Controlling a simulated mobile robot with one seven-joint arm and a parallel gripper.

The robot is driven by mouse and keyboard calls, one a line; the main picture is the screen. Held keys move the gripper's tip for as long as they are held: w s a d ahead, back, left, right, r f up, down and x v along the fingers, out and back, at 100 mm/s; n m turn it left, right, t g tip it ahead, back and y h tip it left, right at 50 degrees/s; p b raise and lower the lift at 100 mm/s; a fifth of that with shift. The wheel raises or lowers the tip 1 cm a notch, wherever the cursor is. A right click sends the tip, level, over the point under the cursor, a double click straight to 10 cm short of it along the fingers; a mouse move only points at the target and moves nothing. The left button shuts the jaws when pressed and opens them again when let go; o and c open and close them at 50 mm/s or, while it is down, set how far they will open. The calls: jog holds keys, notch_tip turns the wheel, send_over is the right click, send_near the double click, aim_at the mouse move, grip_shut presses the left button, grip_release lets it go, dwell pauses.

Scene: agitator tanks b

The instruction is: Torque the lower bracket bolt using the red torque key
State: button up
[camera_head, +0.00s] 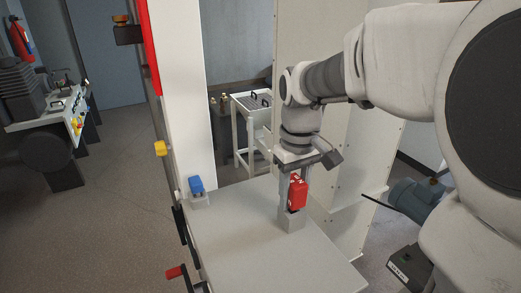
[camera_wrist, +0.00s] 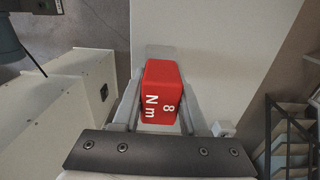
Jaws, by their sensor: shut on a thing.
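The red torque key (camera_head: 298,195) is a red block marked in white. In the wrist view the same key (camera_wrist: 162,88) reads "8 Nm". My gripper (camera_head: 291,200) points down and is shut on the red key, with a finger on each side of it. The key is upright, in or just above a small grey holder (camera_head: 291,222) on the pale table; I cannot tell whether it is clear of the holder. A dark bracket with an orange-brown bolt head (camera_head: 121,19) sticks out at the upper left. I cannot make out the lower bracket bolt for certain.
A blue key (camera_head: 196,185) stands in another holder at the left of the table (camera_head: 250,258). A white post (camera_head: 180,90) rises behind it. A tall pale panel (camera_head: 345,165) stands close behind my gripper. A blue motor (camera_head: 415,197) is at the right. The front tabletop is clear.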

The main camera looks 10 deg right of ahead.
aim_at(294, 182)
jog(key=shift+r, duration=0.1)
grip_shut()
jog(key=shift+w+r, duration=0.1)
jog(key=shift+r, duration=0.35)
jog(key=r, duration=0.3)
jog(key=shift+s+a+r, duration=0.15)
jog(key=shift+s+r, duration=0.05)
jog(key=shift+s, duration=0.1)
jog(key=s+a+r+b, duration=0.1)
jog(key=s+a+r, duration=0.2)
jog(key=s+r, duration=0.3)
jog(key=s, duration=0.4)
jog(key=shift+s+a+r+b, duration=0.3)
jog(key=shift+a+b, duration=0.05)
jog(key=shift+b, duration=0.05)
dwell(0.6)
jog(key=shift+o, duration=2.2)
grip_release()
grip_shut()
